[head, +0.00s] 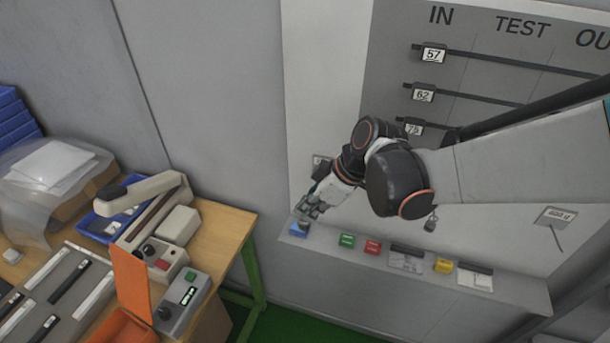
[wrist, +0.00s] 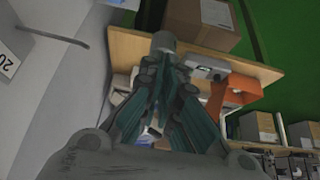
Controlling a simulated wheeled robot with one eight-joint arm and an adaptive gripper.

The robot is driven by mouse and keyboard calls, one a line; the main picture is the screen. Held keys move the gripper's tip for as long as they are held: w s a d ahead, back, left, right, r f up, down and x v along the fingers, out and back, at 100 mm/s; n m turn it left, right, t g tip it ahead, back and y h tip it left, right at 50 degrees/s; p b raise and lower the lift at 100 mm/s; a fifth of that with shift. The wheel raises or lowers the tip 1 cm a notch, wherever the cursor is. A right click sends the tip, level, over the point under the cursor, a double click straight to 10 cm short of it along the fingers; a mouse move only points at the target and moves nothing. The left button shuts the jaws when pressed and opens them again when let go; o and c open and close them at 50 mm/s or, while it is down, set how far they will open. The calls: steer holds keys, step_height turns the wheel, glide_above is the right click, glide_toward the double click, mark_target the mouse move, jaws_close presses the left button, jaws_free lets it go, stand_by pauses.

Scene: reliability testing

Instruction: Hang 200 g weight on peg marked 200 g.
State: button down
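My gripper (head: 307,210) is over the left end of the narrow wall shelf. In the wrist view its fingers (wrist: 165,75) close together on a grey cylindrical weight (wrist: 163,42) at their tips; no marking on it is readable. A bare thin peg (wrist: 50,38) sticks out of the wall at the upper left of the wrist view, apart from the weight. Beside it is a label (wrist: 8,60) starting with "20", cut off by the frame edge. In the head view a small label (head: 321,160) is partly behind my arm. Another small grey weight (head: 431,223) hangs below my arm.
The wall shelf (head: 325,247) bears blue (head: 299,230), green (head: 347,240), red (head: 373,247) and yellow (head: 443,265) items. Another label (head: 555,216) with a peg is at right. A cluttered wooden workbench (head: 225,228) stands left; the wall between is clear.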

steer(key=w+d+f+b, duration=0.1)
steer(key=w+d+b, duration=0.1)
steer(key=w, duration=0.7)
steer(key=shift+d+f, duration=0.25)
steer(key=shift+d, duration=0.4)
stand_by(0.4)
steer(key=shift+w+f, duration=0.1)
stand_by(0.6)
steer(key=c, duration=1.7)
jaws_free()
